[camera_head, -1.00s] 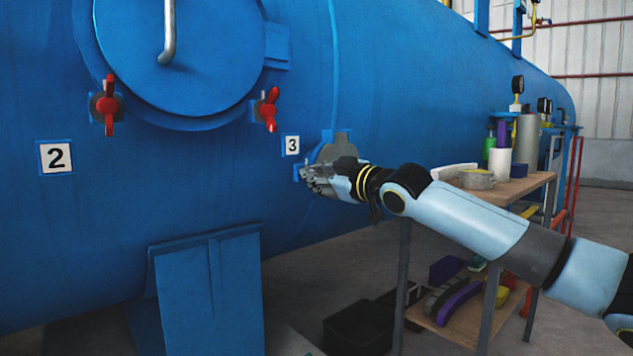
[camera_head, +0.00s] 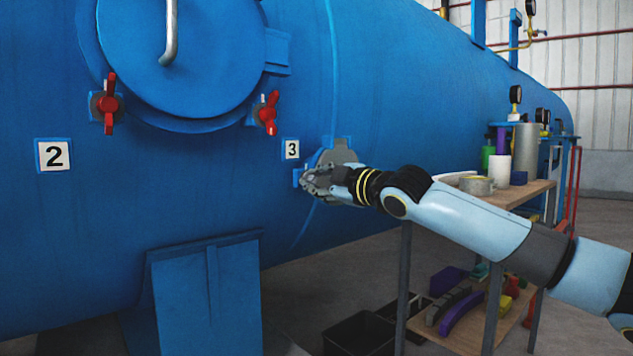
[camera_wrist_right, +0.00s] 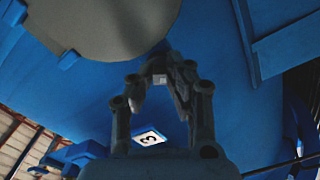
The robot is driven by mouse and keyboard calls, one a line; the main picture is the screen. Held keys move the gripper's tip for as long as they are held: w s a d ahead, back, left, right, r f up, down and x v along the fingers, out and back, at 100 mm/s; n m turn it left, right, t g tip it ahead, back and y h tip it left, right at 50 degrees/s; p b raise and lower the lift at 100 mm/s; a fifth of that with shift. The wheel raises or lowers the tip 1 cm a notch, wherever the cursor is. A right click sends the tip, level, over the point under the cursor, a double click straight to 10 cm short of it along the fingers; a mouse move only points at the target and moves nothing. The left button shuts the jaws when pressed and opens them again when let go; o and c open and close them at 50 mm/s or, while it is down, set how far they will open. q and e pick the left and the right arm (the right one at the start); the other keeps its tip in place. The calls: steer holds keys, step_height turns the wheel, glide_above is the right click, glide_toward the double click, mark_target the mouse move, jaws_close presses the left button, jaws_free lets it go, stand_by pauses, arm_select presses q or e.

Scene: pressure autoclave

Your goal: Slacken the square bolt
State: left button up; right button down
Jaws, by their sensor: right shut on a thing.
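My right gripper (camera_head: 309,183) is at the blue tank wall, just below and left of the round grey cover (camera_head: 338,153). In the right wrist view its fingers (camera_wrist_right: 160,66) close on a small pale block, the square bolt (camera_wrist_right: 159,78), which shows between the fingertips. In the head view the bolt is hidden by the gripper. The grey cover (camera_wrist_right: 105,22) also shows at the top left of the wrist view. My left gripper is not in view.
The number 3 plate (camera_head: 292,150) is on the wall just above the gripper. Red wing handles (camera_head: 268,113) flank the round hatch (camera_head: 185,60). A shelf cart (camera_head: 520,190) with cans and tools stands at right, below and behind my right arm.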

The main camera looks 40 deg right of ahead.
steer(key=shift+f, duration=0.15)
steer(key=c, duration=1.3)
jaws_free()
step_height(320, 180, up, 5)
steer(key=shift+w+f, duration=0.1)
steer(key=shift+f, duration=0.05)
steer(key=o, duration=0.7)
step_height(320, 180, up, 4)
steer(key=shift+f, duration=0.25)
steer(key=shift+a+r, duration=0.1)
steer(key=shift+r, duration=0.7)
steer(key=c, duration=0.7)
steer(key=shift+r, duration=0.25)
